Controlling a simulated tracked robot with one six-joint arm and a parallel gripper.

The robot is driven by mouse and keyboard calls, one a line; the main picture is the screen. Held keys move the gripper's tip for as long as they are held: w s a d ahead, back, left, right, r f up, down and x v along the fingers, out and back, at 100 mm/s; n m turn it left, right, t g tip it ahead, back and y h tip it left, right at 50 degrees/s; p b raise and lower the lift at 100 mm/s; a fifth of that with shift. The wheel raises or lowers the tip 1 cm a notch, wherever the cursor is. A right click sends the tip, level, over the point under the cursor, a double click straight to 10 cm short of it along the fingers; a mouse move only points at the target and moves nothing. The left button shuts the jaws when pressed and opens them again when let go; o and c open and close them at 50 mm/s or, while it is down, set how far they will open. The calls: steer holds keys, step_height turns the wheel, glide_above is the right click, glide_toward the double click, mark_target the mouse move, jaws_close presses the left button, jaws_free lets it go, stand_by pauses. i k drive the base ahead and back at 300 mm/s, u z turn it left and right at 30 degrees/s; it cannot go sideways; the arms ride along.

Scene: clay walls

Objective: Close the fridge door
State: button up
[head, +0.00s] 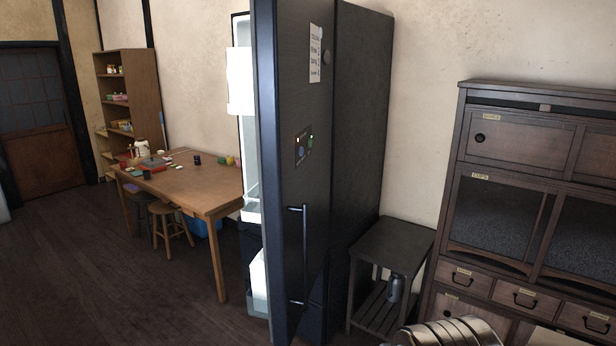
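The fridge (362,130) is tall and dark and stands against the wall near the middle of the head view. Its door (292,190) stands open, swung out from the body. The door's outer face shows a long vertical handle (304,255), a small control panel (303,146) and a white paper note (315,53). White lit inner parts (241,85) show past the door's left edge. Most of the inside is hidden behind the door. My gripper is not in view.
A small dark side table (392,245) stands right of the fridge. A wooden cabinet (520,200) fills the right. A ribbed metal object (455,332), unclear, is at the bottom edge. A wooden table (185,182) and stools (172,222) stand left; floor (90,270) is clear.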

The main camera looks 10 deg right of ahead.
mark_target(284, 80)
steer(key=z, duration=0.1)
steer(key=i, duration=1)
steer(key=u, duration=0.1)
